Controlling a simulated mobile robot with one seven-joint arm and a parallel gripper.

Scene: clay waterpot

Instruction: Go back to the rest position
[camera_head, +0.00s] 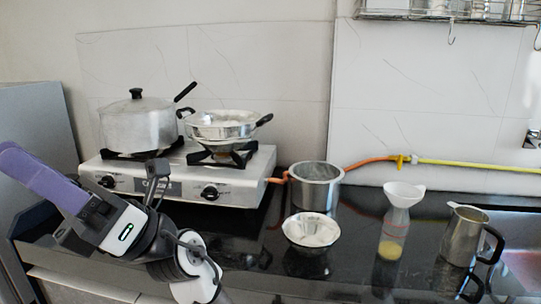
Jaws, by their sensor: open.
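My gripper (38,176) is at the left, in front of the counter's left end, with its purple finger part pointing up and left toward the frame edge. It is open, and no object shows in it. The far finger cannot be made out clearly. My arm comes up from the bottom of the view. The gripper is apart from the gas stove (230,180), which stands behind and to the right of it.
A lidded pot (138,126) and a pan with a strainer (221,128) sit on the stove. A steel pot (316,190), bowl (311,232), funnel-topped bottle (397,222) and steel jug (464,235) stand on the black counter. A grey panel (38,120) is behind my gripper.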

